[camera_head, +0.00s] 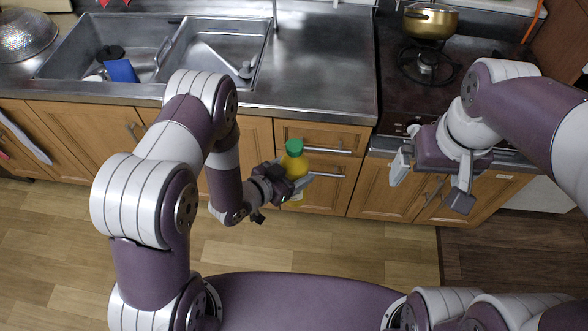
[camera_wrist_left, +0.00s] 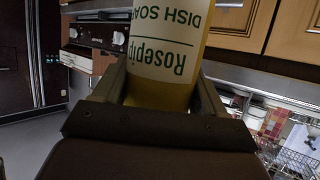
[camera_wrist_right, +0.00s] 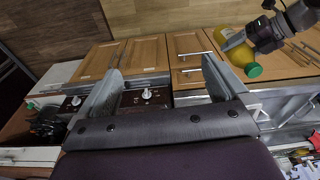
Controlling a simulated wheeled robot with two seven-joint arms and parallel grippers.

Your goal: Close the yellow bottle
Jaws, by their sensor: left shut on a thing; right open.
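The yellow bottle (camera_head: 294,165) is upright in front of the wooden drawers, with a green cap (camera_head: 294,146) at its top. I cannot tell how tightly the cap sits. My left gripper (camera_head: 288,185) is shut around the bottle's body below the cap. In the left wrist view the bottle (camera_wrist_left: 165,50) shows a white dish soap label, and its cap is out of frame. My right gripper (camera_head: 428,184) is open and empty, to the right of the bottle and apart from it. In the right wrist view the bottle (camera_wrist_right: 236,46) and green cap (camera_wrist_right: 253,70) show at upper right.
A steel sink (camera_head: 128,50) with a blue item (camera_head: 121,71) is set in the counter (camera_head: 315,75) behind. The stove at right holds a brass pot (camera_head: 430,20). Wooden cabinets and drawers (camera_head: 325,135) stand close behind the bottle. The floor in front is clear.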

